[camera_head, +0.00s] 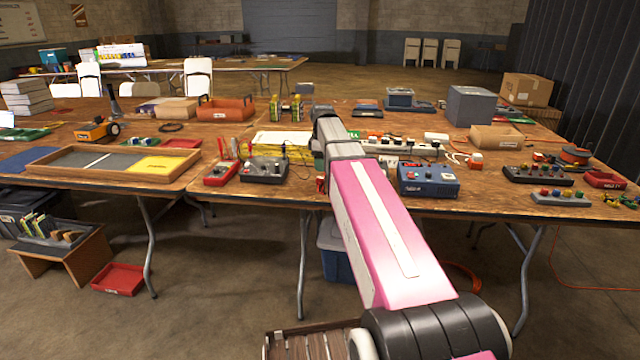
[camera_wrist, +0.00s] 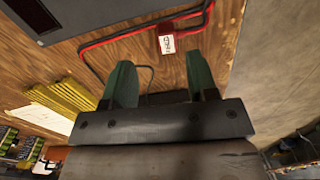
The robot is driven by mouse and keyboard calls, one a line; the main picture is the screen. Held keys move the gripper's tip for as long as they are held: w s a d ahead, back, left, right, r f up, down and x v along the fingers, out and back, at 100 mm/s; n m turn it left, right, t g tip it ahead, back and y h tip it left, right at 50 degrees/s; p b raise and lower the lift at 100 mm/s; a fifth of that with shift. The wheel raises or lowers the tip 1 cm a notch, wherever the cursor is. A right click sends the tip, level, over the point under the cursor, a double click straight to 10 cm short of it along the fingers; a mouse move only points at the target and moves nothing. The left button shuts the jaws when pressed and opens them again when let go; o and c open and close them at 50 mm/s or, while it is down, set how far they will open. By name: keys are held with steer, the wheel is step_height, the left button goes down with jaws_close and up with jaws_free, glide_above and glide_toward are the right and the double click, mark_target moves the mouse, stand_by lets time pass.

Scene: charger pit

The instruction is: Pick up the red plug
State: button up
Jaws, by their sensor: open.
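The red plug (camera_wrist: 167,42) shows in the wrist view as a small red block with a white label, lying on the wooden table near its edge. A red and black cable runs beside it. My gripper (camera_wrist: 160,65) is open and empty, with its two green fingers pointing towards the plug. The plug lies just beyond the fingertips, roughly between them in the picture. In the head view a small red piece (camera_head: 320,184) shows at the table's front edge, partly behind my arm; it appears to be the same plug.
A grey box with a dial (camera_head: 264,169) and a red box (camera_head: 221,174) stand left of my arm. A blue box (camera_head: 428,179) stands right of it, with a white power strip (camera_head: 402,149) behind. In the wrist view a yellow ribbed piece (camera_wrist: 62,97) lies at left.

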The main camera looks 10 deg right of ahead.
mark_target(320, 177)
steer(key=shift+s+a+f, duration=0.1)
steer(key=shift+a+f, duration=0.05)
steer(key=shift+f, duration=0.9)
steer(key=shift+s+a+f, duration=0.1)
steer(key=shift+f, duration=0.9)
steer(key=shift+s+a+f, duration=0.1)
steer(key=shift+a+f, duration=0.05)
steer(key=shift+f, duration=0.9)
jaws_close()
